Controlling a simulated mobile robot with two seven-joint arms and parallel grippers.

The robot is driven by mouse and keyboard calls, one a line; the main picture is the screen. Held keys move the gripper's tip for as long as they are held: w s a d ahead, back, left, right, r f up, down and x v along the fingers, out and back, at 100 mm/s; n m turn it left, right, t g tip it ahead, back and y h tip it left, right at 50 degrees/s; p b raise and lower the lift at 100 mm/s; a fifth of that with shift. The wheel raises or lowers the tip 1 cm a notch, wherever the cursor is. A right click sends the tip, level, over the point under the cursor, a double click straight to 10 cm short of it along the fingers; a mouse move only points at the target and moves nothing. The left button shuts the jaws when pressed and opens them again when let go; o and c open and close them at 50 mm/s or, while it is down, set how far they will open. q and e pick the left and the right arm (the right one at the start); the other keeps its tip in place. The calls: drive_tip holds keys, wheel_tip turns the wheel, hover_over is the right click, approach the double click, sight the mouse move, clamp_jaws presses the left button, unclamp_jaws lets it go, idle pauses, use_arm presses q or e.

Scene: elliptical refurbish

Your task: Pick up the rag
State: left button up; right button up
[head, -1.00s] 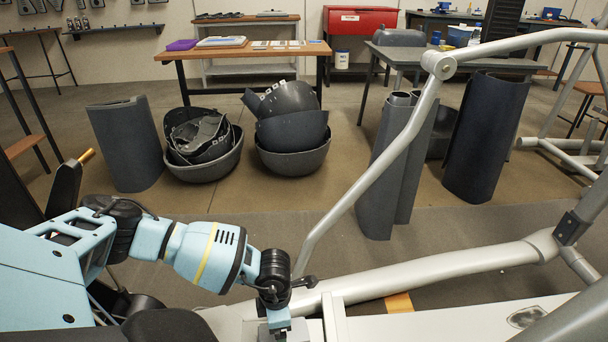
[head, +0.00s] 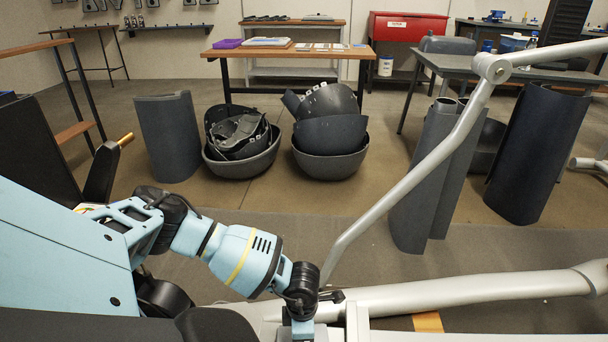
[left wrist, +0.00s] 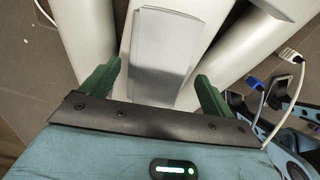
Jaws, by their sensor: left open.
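I cannot make out a rag for certain in either view. A small purple item (head: 228,43), flat and possibly folded cloth, lies at the left end of the far wooden table (head: 290,54). My left arm reaches in from the left, and its wrist end (head: 301,326) is at the bottom edge of the head view, by the grey tube frame. In the left wrist view my left gripper (left wrist: 157,70) has its two green fingers wide apart. Nothing is held between them; a pale grey panel (left wrist: 163,50) of the frame lies beyond. My right gripper is out of view.
The grey tube frame (head: 450,300) crosses the foreground, with a slanted bar (head: 410,172) rising right. Behind stand a curved dark panel (head: 168,137), two tubs (head: 245,165) (head: 330,165) with dark shells, and more curved panels (head: 535,150). Cables (left wrist: 292,57) show right in the wrist view.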

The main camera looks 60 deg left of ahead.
use_arm(q)
wheel_tip(320, 180, down, 3)
drive_tip(key=shift+f+b, duration=0.15)
drive_tip(key=shift+b, duration=0.4)
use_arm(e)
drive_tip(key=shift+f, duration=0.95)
use_arm(q)
drive_tip(key=c, duration=1.1)
drive_tip(key=shift+o, duration=0.2)
wheel_tip(320, 180, up, 10)
drive_tip(key=p, duration=0.4)
drive_tip(key=shift+f, duration=0.25)
drive_tip(key=shift+r, duration=0.35)
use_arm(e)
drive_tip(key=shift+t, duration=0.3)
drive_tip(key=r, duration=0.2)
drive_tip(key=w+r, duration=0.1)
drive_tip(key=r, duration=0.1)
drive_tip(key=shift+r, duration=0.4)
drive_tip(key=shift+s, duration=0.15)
